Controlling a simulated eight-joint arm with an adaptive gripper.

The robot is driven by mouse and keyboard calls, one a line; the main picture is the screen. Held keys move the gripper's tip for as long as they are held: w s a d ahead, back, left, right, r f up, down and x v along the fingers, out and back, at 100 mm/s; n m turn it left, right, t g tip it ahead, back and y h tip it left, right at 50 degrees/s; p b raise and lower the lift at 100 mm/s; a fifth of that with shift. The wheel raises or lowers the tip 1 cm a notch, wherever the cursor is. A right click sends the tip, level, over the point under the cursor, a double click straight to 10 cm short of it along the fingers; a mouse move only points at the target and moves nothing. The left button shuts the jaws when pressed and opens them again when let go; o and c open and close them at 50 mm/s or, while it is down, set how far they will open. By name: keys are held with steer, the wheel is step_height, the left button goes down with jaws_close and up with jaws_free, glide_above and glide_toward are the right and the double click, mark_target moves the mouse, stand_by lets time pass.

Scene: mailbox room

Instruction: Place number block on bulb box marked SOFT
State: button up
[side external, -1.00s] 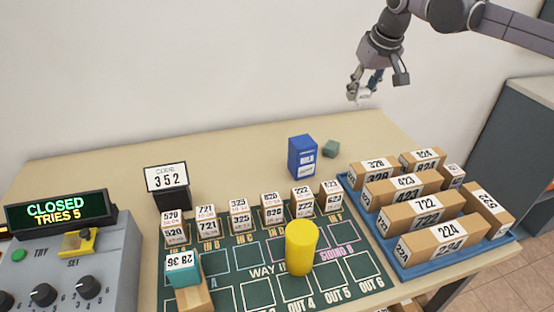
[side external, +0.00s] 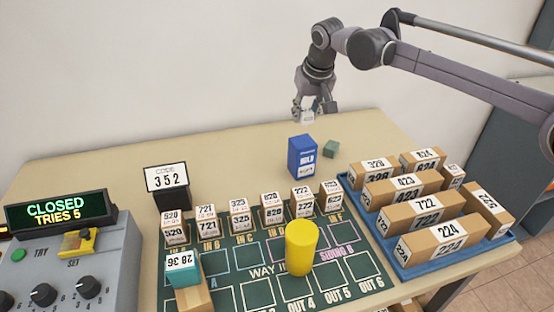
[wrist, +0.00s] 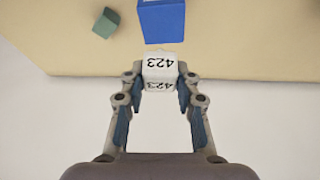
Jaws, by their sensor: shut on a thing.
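My gripper (side external: 308,114) is shut on a white number block (wrist: 160,67), which reads 423 in the wrist view. In the side view it holds the block in the air, above and behind the blue box. The blue box (side external: 301,157) stands upright on the table behind the green mat; it has a white label low on its front, too small to read surely. In the wrist view the blue box (wrist: 162,22) lies just beyond the block, and a gap shows between them.
A small green block (side external: 331,149) sits right of the blue box. A blue tray (side external: 406,277) of labelled cartons is at right. Several number blocks line the green mat (side external: 222,285), with a yellow cylinder (side external: 301,246). The table's back left is clear.

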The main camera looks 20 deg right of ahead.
mark_target(305, 123)
steer(key=shift+a+f, duration=0.15)
steer(key=shift+f, duration=1.95)
steer(key=shift+f, duration=0.15)
steer(key=o, duration=0.9)
